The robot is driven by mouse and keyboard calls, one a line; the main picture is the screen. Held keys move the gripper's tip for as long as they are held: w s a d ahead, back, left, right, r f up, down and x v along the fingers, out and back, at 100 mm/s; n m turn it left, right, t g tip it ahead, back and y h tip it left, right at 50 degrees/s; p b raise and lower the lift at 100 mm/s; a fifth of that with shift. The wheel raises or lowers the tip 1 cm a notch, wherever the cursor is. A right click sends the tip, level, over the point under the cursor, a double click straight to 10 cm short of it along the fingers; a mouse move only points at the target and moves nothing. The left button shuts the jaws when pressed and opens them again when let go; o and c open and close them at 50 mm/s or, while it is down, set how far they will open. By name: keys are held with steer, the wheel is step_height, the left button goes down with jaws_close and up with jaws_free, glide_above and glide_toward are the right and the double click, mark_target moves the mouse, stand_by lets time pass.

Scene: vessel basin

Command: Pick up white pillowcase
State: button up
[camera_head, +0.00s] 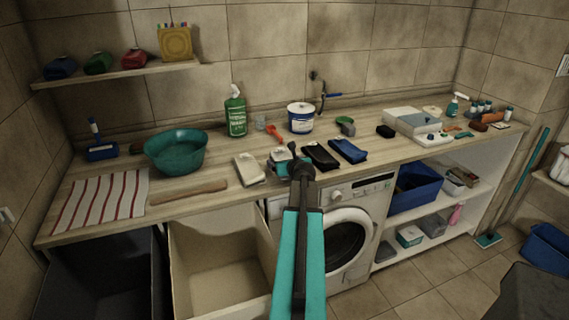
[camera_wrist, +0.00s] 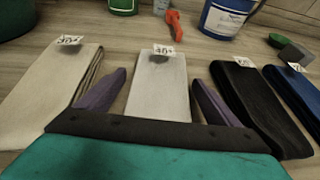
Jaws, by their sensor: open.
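A folded white-grey cloth (camera_wrist: 160,92), which looks like the white pillowcase, lies flat on the wooden counter with a small label on its far end. My gripper (camera_wrist: 158,78) is open, with one purple finger on each side of this cloth. The fingers look low, but I cannot tell whether they touch the cloth or counter. In the head view the cloth (camera_head: 281,154) is partly hidden behind my arm and gripper. A cream folded cloth (camera_wrist: 45,95) with its own label lies just left of the left finger.
A black folded cloth (camera_wrist: 262,108) lies close to the right finger, with a blue one (camera_wrist: 298,88) beyond it. A red-orange tool (camera_wrist: 174,24) and a white-blue tub (camera_wrist: 222,18) stand behind.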

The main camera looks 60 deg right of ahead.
steer(key=c, duration=1.3)
steer(key=shift+r, duration=0.2)
steer(key=shift+r, duration=1.65)
steer(key=s+a+b, duration=0.1)
steer(key=s+a, duration=0.1)
steer(key=s, duration=0.2)
steer(key=s+a+b, duration=0.1)
steer(key=s+a, duration=0.1)
steer(key=s, duration=0.2)
steer(key=s+a+r+b, duration=0.1)
steer(key=s+a, duration=0.1)
steer(key=s, duration=0.2)
steer(key=shift+s+b, duration=0.1)
steer(key=shift+b, duration=0.65)
steer(key=shift+f+b, duration=0.1)
steer(key=shift+b, duration=0.3)
